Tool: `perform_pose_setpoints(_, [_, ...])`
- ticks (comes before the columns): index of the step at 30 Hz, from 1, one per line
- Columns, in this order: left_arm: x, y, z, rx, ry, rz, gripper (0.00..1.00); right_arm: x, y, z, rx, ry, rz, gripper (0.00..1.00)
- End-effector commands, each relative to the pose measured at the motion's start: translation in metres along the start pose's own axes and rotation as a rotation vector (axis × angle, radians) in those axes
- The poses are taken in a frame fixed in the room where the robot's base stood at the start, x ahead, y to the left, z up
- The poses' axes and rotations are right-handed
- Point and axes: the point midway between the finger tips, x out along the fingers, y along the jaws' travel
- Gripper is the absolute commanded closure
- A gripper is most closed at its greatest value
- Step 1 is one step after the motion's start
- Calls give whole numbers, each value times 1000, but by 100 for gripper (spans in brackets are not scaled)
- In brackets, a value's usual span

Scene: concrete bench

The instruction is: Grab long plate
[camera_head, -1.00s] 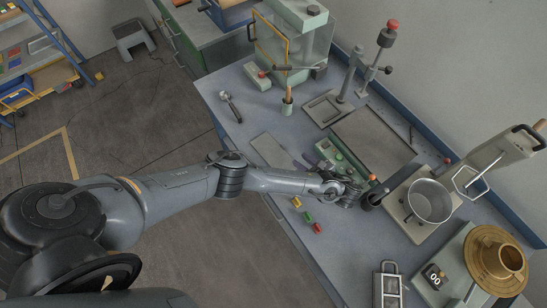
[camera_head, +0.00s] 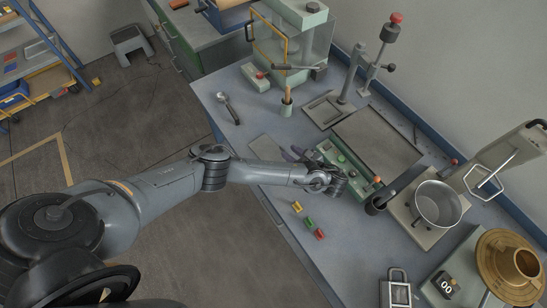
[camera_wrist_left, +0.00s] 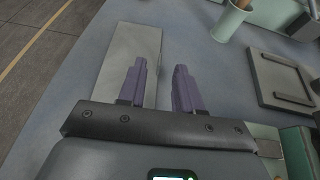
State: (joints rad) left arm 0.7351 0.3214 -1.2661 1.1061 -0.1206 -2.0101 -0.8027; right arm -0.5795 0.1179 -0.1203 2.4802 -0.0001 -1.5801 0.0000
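The long plate (camera_head: 266,148) is a flat, thin grey strip lying on the bench near its left edge. It also shows in the left wrist view (camera_wrist_left: 128,58), lying lengthwise away from me. My left gripper (camera_head: 295,153) hovers at the plate's right side in the head view, its arm hiding the plate's near end. In the left wrist view its two purple fingers (camera_wrist_left: 160,70) are apart with nothing between them. The left finger overlaps the plate's right part and the right finger is over bare bench. My right gripper is not in view.
A green device with buttons (camera_head: 345,160) stands right of the gripper. Small coloured blocks (camera_head: 309,222) lie nearer.

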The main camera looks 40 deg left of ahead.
Motion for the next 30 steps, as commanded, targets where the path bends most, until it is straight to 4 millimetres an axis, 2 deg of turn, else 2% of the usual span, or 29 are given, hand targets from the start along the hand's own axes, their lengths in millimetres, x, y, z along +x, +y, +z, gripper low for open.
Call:
perform_pose_setpoints(7, [29,-1,-13,-1,-1,1,66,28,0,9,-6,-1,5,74])
perform_pose_setpoints(12, [45,-2,-8,0,0,0,66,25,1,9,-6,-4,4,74])
perform_pose_setpoints(20, [47,-2,-8,0,0,-1,66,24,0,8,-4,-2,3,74])
perform_pose_setpoints(27, [47,-2,-8,0,0,-1,100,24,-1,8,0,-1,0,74])
perform_pose_setpoints(30, [47,-2,-8,0,0,0,100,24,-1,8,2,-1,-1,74])
